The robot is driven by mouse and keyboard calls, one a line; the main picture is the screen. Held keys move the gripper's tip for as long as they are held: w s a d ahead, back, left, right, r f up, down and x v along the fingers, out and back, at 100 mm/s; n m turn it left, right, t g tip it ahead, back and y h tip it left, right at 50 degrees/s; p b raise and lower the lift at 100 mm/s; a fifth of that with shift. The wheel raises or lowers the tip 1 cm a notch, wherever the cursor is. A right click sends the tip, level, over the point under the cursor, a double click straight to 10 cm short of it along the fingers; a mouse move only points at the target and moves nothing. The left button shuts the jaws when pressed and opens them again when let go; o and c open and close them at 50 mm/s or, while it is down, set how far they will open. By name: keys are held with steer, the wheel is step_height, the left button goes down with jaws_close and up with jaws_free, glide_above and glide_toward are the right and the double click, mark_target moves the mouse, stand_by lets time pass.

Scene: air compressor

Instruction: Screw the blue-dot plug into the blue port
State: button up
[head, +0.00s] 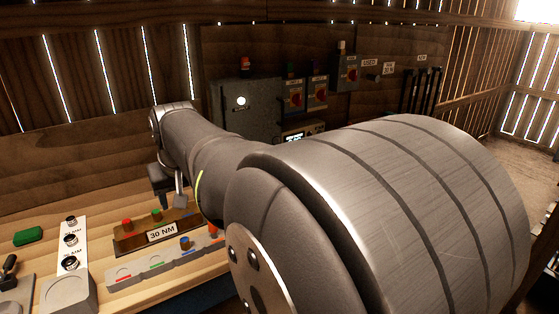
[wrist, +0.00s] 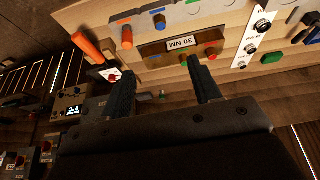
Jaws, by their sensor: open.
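The blue-dot plug (head: 185,243), brownish with a blue top, stands on the grey port strip (head: 138,277) at the blue-marked end. It also shows in the wrist view (wrist: 159,22). I cannot tell how deep it sits. My gripper (head: 173,204) is above the wooden rack (head: 130,246) labelled 30 NM, behind the strip. In the wrist view my gripper's fingers (wrist: 160,72) are spread apart with nothing between them. A green plug (head: 156,214) and a red plug (head: 127,223) stand in the rack, beside the fingers.
An orange-red part (wrist: 127,35) stands beside the blue end of the strip. A white panel with several round fittings (head: 72,240) and a green block (head: 28,236) are at the left. A grey control box (head: 246,108) and switches stand behind. My arm hides the bench's right side.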

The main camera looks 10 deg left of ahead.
steer(key=shift+a, duration=0.1)
steer(key=shift+c, duration=0.3)
steer(key=n+g+h, duration=0.3)
steer(key=n, duration=0.6)
glide_above(184, 240)
step_height(184, 240, down, 4)
steer(key=f, duration=1.2)
steer(key=shift+w, duration=0.2)
steer(key=shift+s+f, duration=0.15)
steer(key=shift+f, duration=2.6)
jaws_close()
steer(key=shift+r, duration=0.1)
